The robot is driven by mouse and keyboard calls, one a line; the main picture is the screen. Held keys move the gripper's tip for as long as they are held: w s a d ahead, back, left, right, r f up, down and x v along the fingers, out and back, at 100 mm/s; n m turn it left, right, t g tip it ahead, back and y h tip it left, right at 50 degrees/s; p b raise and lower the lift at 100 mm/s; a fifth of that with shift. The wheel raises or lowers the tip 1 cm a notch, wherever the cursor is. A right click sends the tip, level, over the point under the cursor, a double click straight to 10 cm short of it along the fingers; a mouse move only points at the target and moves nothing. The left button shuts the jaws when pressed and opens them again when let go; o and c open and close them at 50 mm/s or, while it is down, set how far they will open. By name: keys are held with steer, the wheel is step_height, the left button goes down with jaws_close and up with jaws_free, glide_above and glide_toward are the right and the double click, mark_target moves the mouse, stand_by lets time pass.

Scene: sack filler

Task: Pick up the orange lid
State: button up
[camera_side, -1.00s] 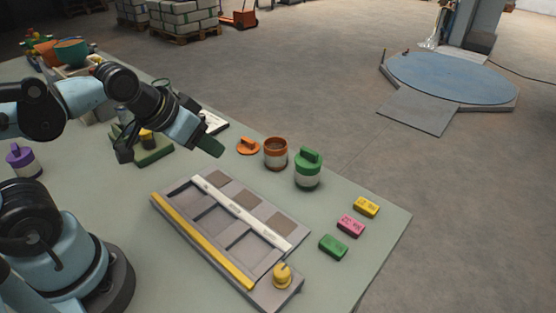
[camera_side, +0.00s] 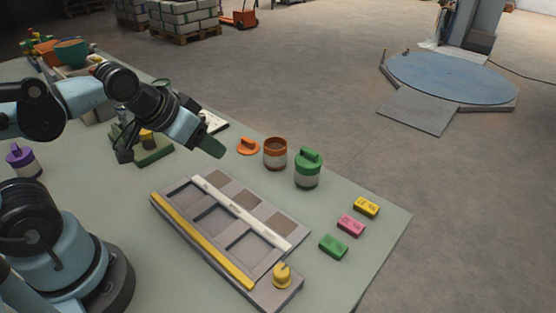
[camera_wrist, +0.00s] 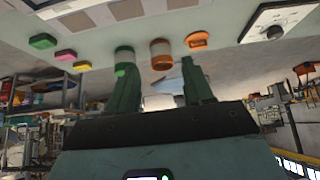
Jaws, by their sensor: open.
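The orange lid (camera_side: 248,146) lies on the table just left of the open orange jar (camera_side: 275,153) in the side view. In the wrist view the lid (camera_wrist: 198,40) shows upside down near the top, beside the orange jar (camera_wrist: 161,54). My gripper (camera_side: 168,153) is open and empty, held above the table to the left of the lid. In the wrist view its two green fingers (camera_wrist: 160,85) stand apart with nothing between them. The far finger is clear in the side view; the near one is dark.
A green-lidded jar (camera_side: 308,168) stands right of the orange jar. A grey tray with a yellow bar (camera_side: 203,243) lies in front. Yellow (camera_side: 366,207), pink (camera_side: 350,225) and green (camera_side: 333,247) blocks lie at the right. A purple-lidded jar (camera_side: 24,162) stands at the left.

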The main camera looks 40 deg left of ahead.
steer(key=o, duration=0.8)
steer(key=shift+c, duration=0.2)
steer(key=w+a+r+n+g, duration=0.1)
steer(key=w+a+r+g, duration=0.25)
steer(key=w, duration=0.55)
steer(key=n+g, duration=0.2)
steer(key=g, duration=0.2)
glide_above(247, 140)
step_height(247, 140, down, 5)
steer(key=shift+f, duration=6.1)
